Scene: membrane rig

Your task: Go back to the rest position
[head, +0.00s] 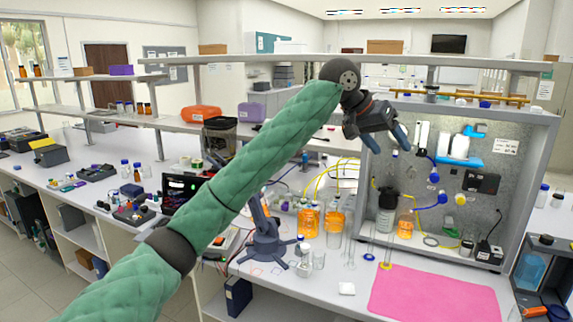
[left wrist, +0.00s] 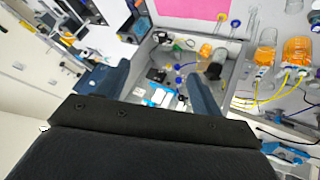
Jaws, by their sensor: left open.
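My left arm, in a green quilted sleeve, reaches up from the lower left across the head view. My left gripper (head: 386,135) is raised in front of the upper left part of the grey rig panel. Its two blue fingers are apart with nothing between them. In the left wrist view the open fingers of the left gripper (left wrist: 152,85) show on either side, with the rig panel (left wrist: 165,60) beyond them. My right gripper is in neither view.
Below stand orange-filled bottles (head: 308,220), a dark blue stand (head: 268,240) and glassware on the white bench. A pink mat (head: 435,297) lies at the front right. A shelf (head: 240,58) runs behind the arm. The rig panel (head: 480,215) carries tubes and fittings.

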